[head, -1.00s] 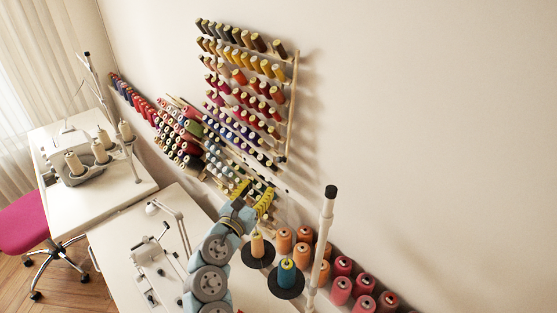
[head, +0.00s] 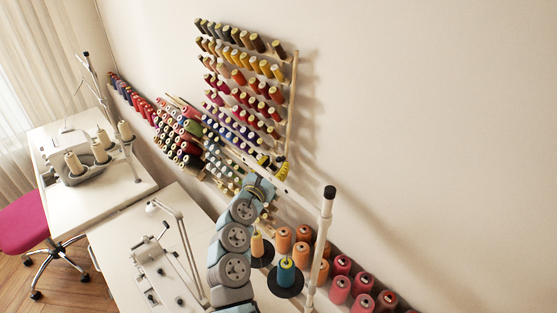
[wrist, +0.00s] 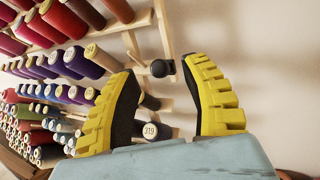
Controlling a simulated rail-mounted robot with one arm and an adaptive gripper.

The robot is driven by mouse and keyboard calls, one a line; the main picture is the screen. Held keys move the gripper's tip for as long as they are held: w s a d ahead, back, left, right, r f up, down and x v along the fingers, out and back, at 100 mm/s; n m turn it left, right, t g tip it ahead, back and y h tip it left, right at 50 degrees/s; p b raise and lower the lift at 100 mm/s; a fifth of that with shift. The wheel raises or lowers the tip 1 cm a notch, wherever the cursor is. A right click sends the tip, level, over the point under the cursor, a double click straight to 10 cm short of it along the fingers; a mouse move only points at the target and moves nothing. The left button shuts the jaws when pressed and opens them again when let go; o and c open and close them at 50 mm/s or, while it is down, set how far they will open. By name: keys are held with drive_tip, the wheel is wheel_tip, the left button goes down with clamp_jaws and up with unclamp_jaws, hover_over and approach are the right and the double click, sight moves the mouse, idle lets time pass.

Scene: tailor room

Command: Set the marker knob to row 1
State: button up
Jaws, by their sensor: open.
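The marker knob (wrist: 160,68), a dark round knob, shows in the wrist view on the pale wooden upright (wrist: 165,35) at the side of the thread rack. My gripper (wrist: 163,68) has its two yellow-ridged fingers spread, one either side of the knob in the picture. No contact shows, and I cannot tell how far the knob is from the tips. In the head view my gripper (head: 273,165) is at the lower right corner of the thread rack (head: 293,95). I cannot make out the knob clearly there.
Rows of colored spools fill the rack left of the upright. A spool labeled 319 (wrist: 155,131) shows between my fingers, lower than the knob. A white pole (head: 325,235) stands right of my arm. The wall to the right is bare.

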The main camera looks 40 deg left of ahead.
drive_tip(key=shift+x, duration=1.3)
clamp_jaws()
